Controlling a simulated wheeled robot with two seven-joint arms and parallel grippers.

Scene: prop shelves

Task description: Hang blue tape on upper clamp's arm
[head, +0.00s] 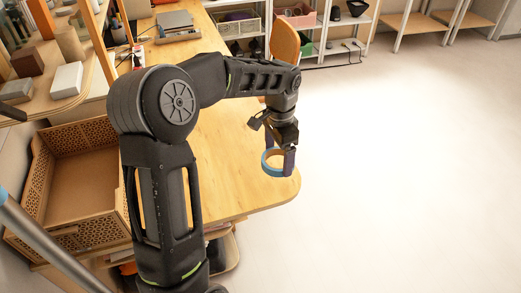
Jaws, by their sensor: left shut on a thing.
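My left gripper (276,150) is shut on the blue tape (267,167), a ring with a blue outside and a tan inside. It holds the ring near the rounded right end of the wooden table. I cannot tell how high the tape is above the tabletop. My left arm hides much of the table. I cannot make out the upper clamp or its arm in this view. My right gripper is not in view.
The wooden table (225,190) has free room around the gripper. A wooden crate (72,240) stands at the left. An orange chair back (285,42) rises behind my forearm. Shelves with baskets (238,28) stand at the back, and the floor (410,170) at the right is clear.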

